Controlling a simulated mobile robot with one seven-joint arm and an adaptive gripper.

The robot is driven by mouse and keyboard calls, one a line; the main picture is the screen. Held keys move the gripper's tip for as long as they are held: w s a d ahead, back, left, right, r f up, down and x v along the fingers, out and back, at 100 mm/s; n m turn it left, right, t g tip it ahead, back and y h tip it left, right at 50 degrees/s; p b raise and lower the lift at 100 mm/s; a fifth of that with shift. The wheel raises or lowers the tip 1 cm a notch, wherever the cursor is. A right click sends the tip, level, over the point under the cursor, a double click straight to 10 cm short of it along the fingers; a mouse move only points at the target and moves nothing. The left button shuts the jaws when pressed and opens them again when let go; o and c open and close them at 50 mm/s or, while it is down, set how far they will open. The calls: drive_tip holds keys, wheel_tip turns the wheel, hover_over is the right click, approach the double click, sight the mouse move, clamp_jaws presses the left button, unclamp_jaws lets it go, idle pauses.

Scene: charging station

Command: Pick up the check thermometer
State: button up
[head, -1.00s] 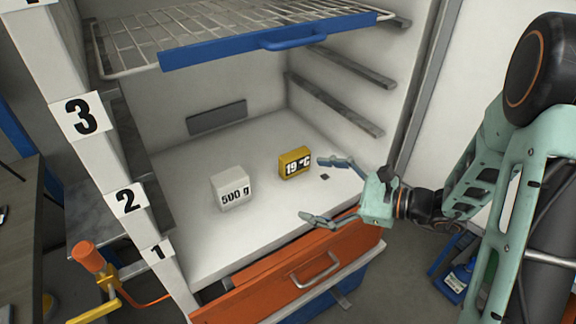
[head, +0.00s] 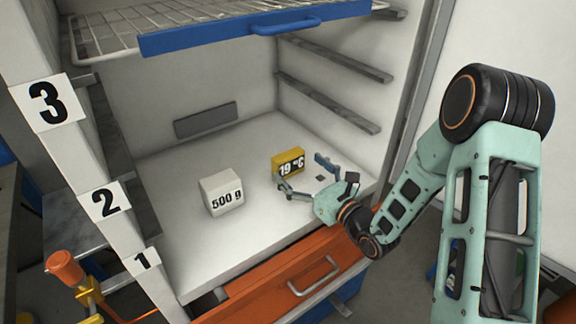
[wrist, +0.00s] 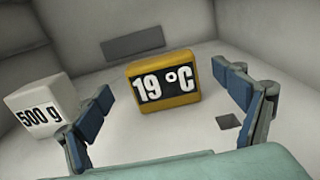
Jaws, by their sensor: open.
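The check thermometer (head: 287,161) is a small yellow block with a dark face reading "19 °C". It stands upright on the white floor of the cabinet. In the wrist view the thermometer (wrist: 163,82) sits ahead, between my two fingers and a little beyond their tips. My gripper (head: 304,168) is open and empty, low over the cabinet floor, just in front of the thermometer. In the wrist view its fingers (wrist: 165,95) are spread to either side of the yellow block.
A white block marked "500 g" (head: 222,193) stands left of the thermometer, close by my left finger in the wrist view. A wire shelf with a blue front (head: 240,30) hangs above. An orange drawer (head: 290,280) sits below the opening. The cabinet floor between is clear.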

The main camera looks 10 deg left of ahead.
sight(292, 162)
drive_tip(key=b+x, duration=0.1)
drive_tip(key=x, duration=0.4)
drive_tip(key=shift+w+f, duration=0.15)
drive_tip(key=shift+c, duration=0.2)
drive_tip(key=c, duration=1.3)
